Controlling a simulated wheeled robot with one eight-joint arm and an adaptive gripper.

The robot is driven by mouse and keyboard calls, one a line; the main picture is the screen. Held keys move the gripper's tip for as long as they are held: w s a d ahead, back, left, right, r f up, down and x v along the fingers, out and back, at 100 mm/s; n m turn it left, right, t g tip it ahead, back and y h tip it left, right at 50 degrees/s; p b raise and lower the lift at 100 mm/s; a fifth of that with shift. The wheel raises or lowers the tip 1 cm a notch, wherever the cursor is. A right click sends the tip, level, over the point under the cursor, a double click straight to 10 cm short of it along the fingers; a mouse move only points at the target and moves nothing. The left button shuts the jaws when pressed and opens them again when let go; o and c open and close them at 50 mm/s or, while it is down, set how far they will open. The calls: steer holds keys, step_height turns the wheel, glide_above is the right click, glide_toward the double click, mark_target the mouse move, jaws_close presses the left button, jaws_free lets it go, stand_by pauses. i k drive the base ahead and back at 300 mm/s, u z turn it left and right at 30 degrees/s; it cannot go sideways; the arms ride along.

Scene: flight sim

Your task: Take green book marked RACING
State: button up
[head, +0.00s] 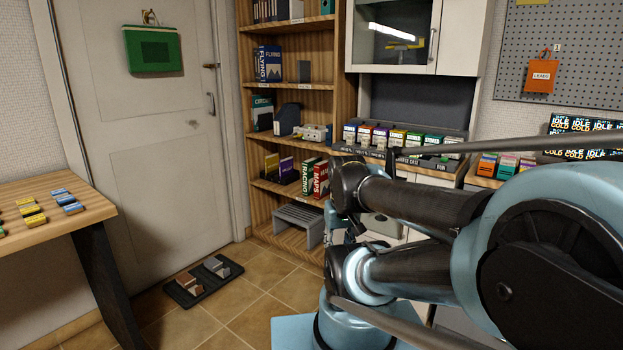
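The green book marked RACING (307,178) stands upright on a lower shelf of the wooden bookcase (245,110). Its spine faces out, with white lettering. A red book marked MAPS (322,179) stands close at its right. My arm's dark and pale blue links fill the right and lower middle of the head view. They reach close to the bookcase's right edge in the picture. I cannot make out my gripper's fingers.
Yellow and purple items (279,168) stand left of the book. A grey step stool (298,224) sits below. A shoe tray (203,281) lies on the tiled floor. A wooden table (75,225) is at left. Floor before the bookcase is partly clear.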

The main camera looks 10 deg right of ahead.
mark_target(309, 165)
steer(key=u, duration=0.55)
steer(key=i, duration=1)
steer(key=u, duration=0.45)
